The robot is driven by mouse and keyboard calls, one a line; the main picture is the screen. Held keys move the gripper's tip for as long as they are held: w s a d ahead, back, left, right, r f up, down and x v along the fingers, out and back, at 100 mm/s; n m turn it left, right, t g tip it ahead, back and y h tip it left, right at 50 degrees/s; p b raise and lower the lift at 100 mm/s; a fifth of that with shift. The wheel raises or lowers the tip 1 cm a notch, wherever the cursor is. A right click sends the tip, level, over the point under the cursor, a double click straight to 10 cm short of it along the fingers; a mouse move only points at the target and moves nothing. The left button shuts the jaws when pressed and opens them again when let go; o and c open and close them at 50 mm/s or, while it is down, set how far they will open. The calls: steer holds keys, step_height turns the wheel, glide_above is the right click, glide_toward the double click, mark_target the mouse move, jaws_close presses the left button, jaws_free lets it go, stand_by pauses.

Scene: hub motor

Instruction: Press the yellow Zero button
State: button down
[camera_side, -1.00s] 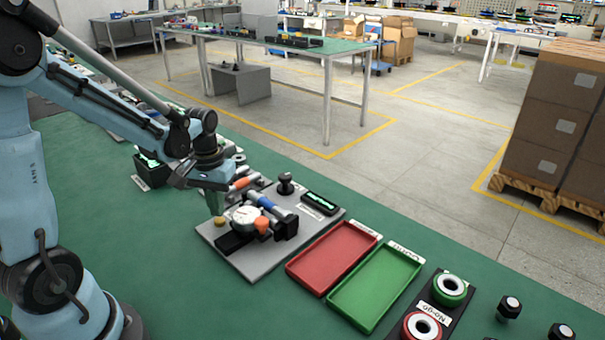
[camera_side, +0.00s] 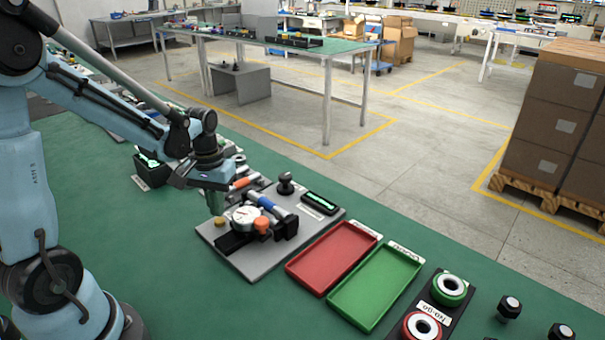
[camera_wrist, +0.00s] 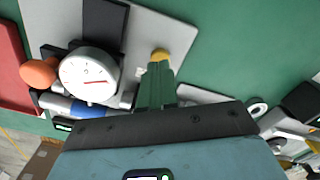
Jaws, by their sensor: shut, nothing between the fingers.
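The yellow Zero button (camera_side: 219,221) is a small round knob at the left corner of the grey base plate (camera_side: 252,269). In the wrist view the yellow button (camera_wrist: 159,55) sits right at the fingertips of my gripper (camera_wrist: 158,66), which partly overlap its near edge. My gripper (camera_side: 216,212) is shut and empty, pointing down just above or on the button. I cannot tell whether the tips touch it. The white dial gauge (camera_side: 245,217) lies beside the button on the plate, and its face (camera_wrist: 89,77) shows a red needle.
An orange knob (camera_side: 261,225) and a blue-banded cylinder (camera_side: 266,203) are close to the gauge. A red tray (camera_side: 333,257) and a green tray (camera_side: 374,287) stand to the right.

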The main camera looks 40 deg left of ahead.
steer(key=shift+f, duration=0.45)
steer(key=shift+f, duration=0.55)
steer(key=shift+r, duration=0.1)
step_height(320, 180, up, 14)
stand_by(1.1)
steer(key=s+d+f+m+t, duration=0.2)
steer(key=d+m+t, duration=0.4)
steer(key=d, duration=0.6)
steer(key=shift+s+d+f+t, duration=0.15)
steer(key=shift+s+t, duration=0.15)
steer(key=shift+t, duration=0.3)
